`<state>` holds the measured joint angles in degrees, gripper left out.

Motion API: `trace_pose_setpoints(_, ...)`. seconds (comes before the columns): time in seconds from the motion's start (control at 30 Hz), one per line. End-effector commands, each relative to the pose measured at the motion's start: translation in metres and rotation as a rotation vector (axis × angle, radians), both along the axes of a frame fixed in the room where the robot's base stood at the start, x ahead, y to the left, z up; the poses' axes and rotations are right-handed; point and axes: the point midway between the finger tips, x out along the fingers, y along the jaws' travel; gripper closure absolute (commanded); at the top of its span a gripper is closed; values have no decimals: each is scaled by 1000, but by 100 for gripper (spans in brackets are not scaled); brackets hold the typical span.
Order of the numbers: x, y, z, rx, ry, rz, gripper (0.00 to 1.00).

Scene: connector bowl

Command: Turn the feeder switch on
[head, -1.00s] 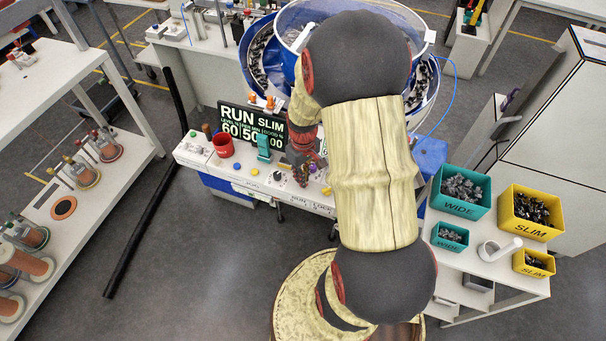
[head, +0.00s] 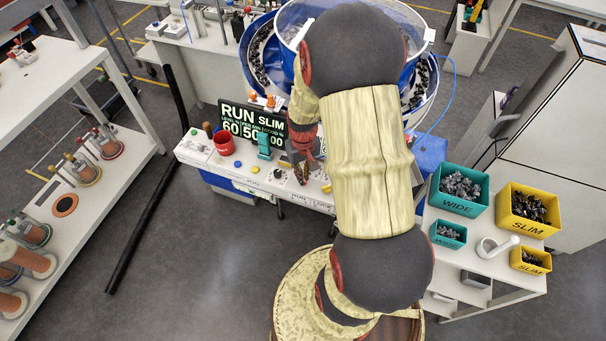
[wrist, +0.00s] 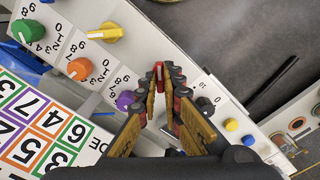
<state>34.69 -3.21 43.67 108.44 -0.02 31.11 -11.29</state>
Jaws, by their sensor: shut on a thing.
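My gripper (head: 302,174) points down at the front of the control panel (head: 225,171) in the head view. In the wrist view its two fingers (wrist: 168,76) come together at the tips, shut on a small part at the panel that the tips mostly hide. From its place on the panel I take it for the feeder switch; its position cannot be read. A black knob (wrist: 205,106) is right of the fingers, a purple knob (wrist: 126,100) left and a yellow knob (wrist: 109,32) farther up left. The display (head: 252,130) reads RUN SLIM.
Orange (wrist: 80,68) and green (wrist: 27,32) knobs stand beyond the purple one. A red cup (head: 224,143) and a teal part (head: 264,146) stand on the panel. The blue bowl feeder (head: 262,60) is behind my arm. Teal (head: 459,190) and yellow bins (head: 527,212) stand at right.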

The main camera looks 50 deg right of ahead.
Motion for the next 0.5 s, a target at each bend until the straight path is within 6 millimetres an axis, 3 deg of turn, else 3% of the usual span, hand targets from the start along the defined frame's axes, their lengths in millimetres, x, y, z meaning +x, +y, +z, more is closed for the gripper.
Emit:
trace_pose_setpoints(0.07,1,0,0,-1,-2,-1,100)
trace_pose_setpoints(0.1,1,0,0,-1,-2,-1,92)
trace_pose_setpoints(0.4,0,0,0,0,-1,0,75)
trace_pose_setpoints(0.5,0,0,0,0,-1,0,74)
